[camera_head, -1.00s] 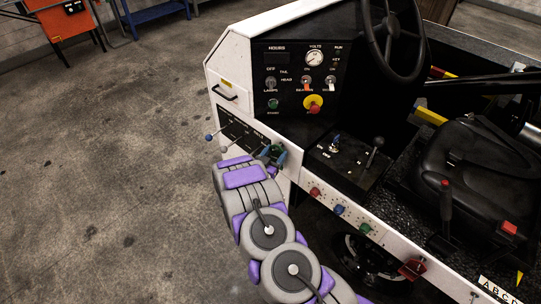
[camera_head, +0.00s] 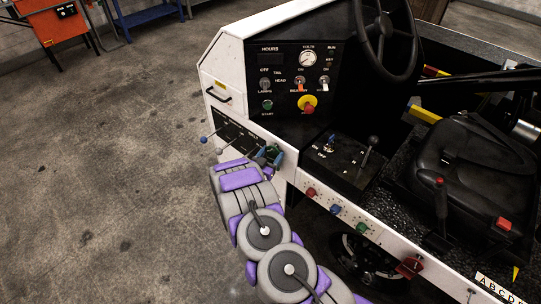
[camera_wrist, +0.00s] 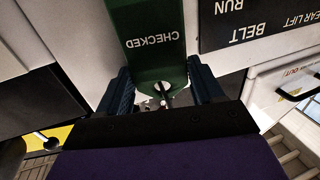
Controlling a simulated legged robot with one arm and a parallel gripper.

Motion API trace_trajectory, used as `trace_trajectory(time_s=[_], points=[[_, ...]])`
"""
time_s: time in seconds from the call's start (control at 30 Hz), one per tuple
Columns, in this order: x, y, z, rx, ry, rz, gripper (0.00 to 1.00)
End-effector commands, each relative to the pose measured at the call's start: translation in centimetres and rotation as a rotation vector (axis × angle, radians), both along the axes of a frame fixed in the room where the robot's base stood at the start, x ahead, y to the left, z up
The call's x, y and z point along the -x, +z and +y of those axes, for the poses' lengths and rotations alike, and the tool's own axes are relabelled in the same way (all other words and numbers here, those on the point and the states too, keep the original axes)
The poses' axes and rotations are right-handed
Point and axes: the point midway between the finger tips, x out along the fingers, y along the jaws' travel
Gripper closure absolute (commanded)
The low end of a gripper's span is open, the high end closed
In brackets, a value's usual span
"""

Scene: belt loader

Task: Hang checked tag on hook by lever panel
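The green tag (camera_wrist: 152,30) marked CHECKED shows upside down in the wrist view. Its narrow end with a round hole lies between the two dark blue fingers of my gripper (camera_wrist: 162,80), close to both. A thin dark piece, perhaps the hook (camera_wrist: 167,96), shows at the hole; I cannot tell whether it passes through. I cannot tell whether the fingers press on the tag or stand just clear. In the head view my gripper (camera_head: 267,155) is at the lower right end of the lever panel (camera_head: 236,135), with a bit of green between its fingers.
The lever panel has levers with blue and pale knobs (camera_head: 204,139) sticking out left of my gripper. A drawer handle (camera_head: 218,96) is above it. Coloured knobs (camera_head: 311,192) line the white side rail to the right. The floor at left is clear.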

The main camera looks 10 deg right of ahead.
Motion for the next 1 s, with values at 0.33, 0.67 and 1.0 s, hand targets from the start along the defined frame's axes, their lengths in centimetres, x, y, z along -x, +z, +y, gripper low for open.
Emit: trace_trajectory(time_s=[0.33,0.67,1.0], points=[[0.0,0.0,0.0,0.000,0.000,0.000,0.07],[0.7,0.0,0.6,0.000,0.002,0.002,0.07],[5.9,0.0,5.3,0.002,0.006,0.003,0.07]])
